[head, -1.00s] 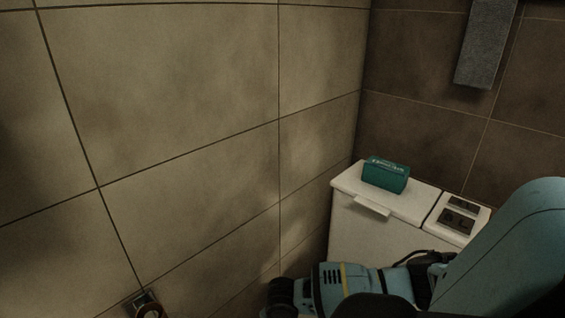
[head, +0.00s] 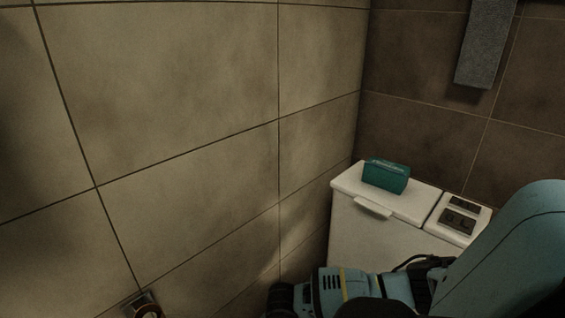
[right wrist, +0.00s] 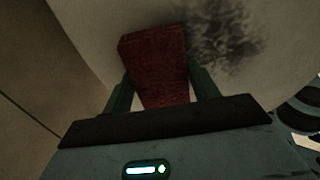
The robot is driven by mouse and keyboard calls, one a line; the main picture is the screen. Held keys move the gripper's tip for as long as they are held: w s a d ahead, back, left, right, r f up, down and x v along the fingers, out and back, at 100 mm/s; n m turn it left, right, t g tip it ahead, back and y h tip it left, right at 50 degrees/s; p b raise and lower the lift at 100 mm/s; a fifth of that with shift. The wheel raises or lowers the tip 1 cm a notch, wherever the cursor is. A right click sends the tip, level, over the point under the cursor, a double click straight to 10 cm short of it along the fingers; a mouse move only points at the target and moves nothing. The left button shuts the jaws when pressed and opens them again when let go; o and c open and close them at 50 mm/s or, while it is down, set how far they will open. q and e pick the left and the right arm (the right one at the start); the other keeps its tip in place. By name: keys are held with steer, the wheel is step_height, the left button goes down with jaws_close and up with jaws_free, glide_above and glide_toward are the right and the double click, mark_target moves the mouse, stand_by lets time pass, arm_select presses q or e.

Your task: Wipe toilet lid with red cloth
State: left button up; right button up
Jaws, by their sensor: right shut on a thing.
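The red cloth (right wrist: 155,65) is a dark red, block-shaped piece held between the two green fingers of my right gripper (right wrist: 161,86) in the right wrist view. The toilet lid (right wrist: 275,60) is the pale surface behind the cloth. A dark, smeared stain (right wrist: 222,38) lies on it just right of the cloth. The cloth is at or close to the lid; I cannot tell whether it touches. In the head view my right arm comes in from the right, and neither the cloth nor the lid can be made out. My left gripper is not in view.
A white cabinet-like unit (head: 345,186) stands in the corner, with a teal box (head: 386,176) and a dark control panel (head: 459,217) on top. A grey towel (head: 485,45) hangs on the dark wall.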

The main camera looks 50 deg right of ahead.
steer(key=shift+f, duration=0.35)
steer(key=shift+s+a+r+p, duration=0.1)
steer(key=shift+s+r+p, duration=0.05)
steer(key=shift+s+p, duration=0.45)
steer(key=shift+s+a+r+p, duration=0.1)
steer(key=shift+s+p, duration=0.35)
steer(key=shift+s, duration=0.1)
steer(key=shift+s+f+p, duration=0.1)
steer(key=shift+s+p, duration=0.25)
steer(key=shift+s, duration=0.2)
steer(key=shift+s+a+p, duration=0.1)
steer(key=shift+s+p, duration=0.6)
steer(key=shift+s, duration=0.1)
steer(key=shift+s+p, duration=0.4)
steer(key=shift+s, duration=0.2)
steer(key=shift+s+a+f, duration=0.1)
steer(key=shift+s+f, duration=0.1)
steer(key=shift+s, duration=0.1)
steer(key=shift+s, duration=0.1)
